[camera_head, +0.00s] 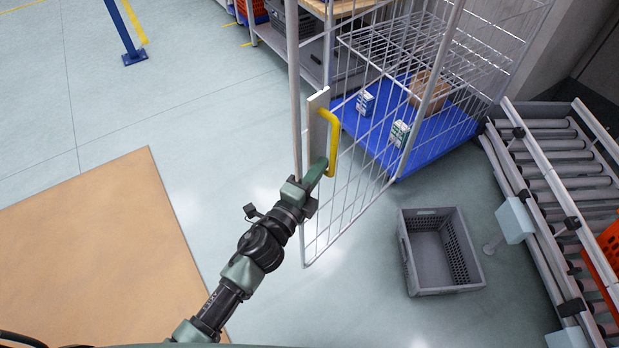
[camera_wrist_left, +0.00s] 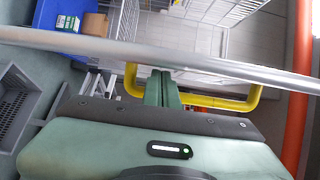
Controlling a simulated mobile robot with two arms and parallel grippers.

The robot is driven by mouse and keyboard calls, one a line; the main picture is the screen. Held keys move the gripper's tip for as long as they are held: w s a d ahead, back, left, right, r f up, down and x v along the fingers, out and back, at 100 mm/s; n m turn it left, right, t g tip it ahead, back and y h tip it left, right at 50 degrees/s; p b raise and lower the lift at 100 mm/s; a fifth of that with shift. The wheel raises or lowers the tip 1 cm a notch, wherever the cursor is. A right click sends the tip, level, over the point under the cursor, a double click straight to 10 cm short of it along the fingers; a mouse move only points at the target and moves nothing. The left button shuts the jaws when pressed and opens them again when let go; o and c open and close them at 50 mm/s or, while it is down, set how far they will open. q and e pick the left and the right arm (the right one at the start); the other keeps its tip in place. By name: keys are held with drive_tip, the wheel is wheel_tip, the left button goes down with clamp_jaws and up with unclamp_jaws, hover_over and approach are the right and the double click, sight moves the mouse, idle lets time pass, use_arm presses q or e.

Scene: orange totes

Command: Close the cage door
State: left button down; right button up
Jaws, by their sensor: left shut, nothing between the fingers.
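The cage door (camera_head: 297,130) is a silver wire panel standing open, swung out from the wire cage (camera_head: 490,50) with a blue base. A yellow handle (camera_head: 333,150) sits on a pale plate (camera_head: 317,130) at the door's free edge. My left gripper (camera_head: 321,172) is shut and empty, its fingertips at the handle's lower end. In the left wrist view the shut green fingers (camera_wrist_left: 163,88) reach across the yellow handle (camera_wrist_left: 220,104), under a silver bar (camera_wrist_left: 160,58) close to the camera. I cannot tell whether they touch the handle. My right gripper is not in view.
Small cartons (camera_head: 365,103) and a brown box (camera_head: 428,88) sit on the cage's blue base (camera_head: 440,142). A grey crate (camera_head: 440,283) lies on the floor right of the door. A roller conveyor (camera_head: 565,170) stands at right. Floor to the left is clear beside a tan area (camera_head: 90,250).

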use_arm(q)
drive_tip(key=shift+x, duration=1.05)
drive_tip(key=shift+a, duration=0.1)
